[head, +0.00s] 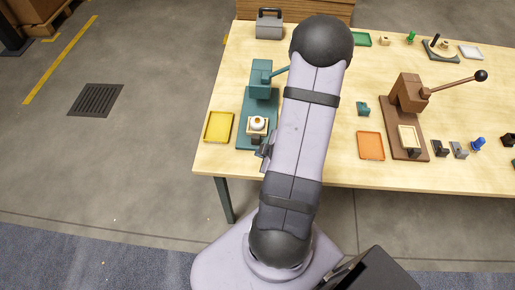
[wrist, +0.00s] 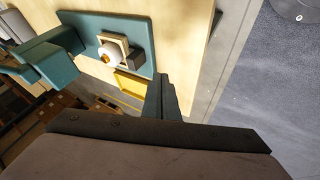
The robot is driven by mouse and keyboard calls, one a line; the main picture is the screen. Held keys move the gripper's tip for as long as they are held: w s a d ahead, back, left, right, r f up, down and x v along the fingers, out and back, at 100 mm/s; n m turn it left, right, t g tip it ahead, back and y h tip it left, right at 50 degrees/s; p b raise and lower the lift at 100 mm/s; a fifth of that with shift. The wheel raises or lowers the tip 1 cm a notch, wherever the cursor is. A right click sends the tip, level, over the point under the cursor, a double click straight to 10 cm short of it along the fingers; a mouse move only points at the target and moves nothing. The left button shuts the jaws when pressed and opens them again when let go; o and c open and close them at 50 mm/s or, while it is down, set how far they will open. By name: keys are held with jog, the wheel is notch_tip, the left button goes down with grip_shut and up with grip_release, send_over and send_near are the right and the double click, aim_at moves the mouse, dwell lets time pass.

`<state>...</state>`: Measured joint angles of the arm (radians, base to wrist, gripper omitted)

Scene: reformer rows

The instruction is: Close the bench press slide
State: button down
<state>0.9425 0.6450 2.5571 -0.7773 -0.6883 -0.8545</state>
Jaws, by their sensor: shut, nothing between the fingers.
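The teal bench press (head: 262,80) stands near the left end of the table, with its lever partly behind my arm. Its cream slide (head: 250,132) sits out at the front of the base, clear of the press head. A white round piece with an orange centre (head: 257,123) rests on the slide. A dark block shows at the slide's front edge. In the wrist view the slide (wrist: 122,42) and round piece (wrist: 108,57) show on the teal base. My gripper (head: 264,150) is shut and empty, just in front and right of the slide; its fingers (wrist: 164,98) show in the wrist view. Contact cannot be told.
A yellow tray (head: 218,127) lies left of the teal press. A brown press (head: 409,92) with a long lever stands to the right, beside an orange tray (head: 370,146). Small parts lie at the right. A grey box with a handle (head: 269,25) stands at the back.

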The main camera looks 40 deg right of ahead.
aim_at(253, 143)
jog(key=shift+b+x, duration=1.25)
jog(key=shift+b, duration=0.75)
jog(key=b+x, duration=0.2)
jog(key=shift+f+b, duration=0.25)
jog(key=shift+b, duration=0.15)
jog(key=shift+w+d+r+p, duration=0.4)
jog(key=shift+w+d+p, duration=0.35)
jog(key=shift+p, duration=0.2)
jog(key=shift+w+d+f+p, duration=0.1)
jog(key=shift+w+d+p, duration=0.25)
jog(key=shift+w+d, duration=0.3)
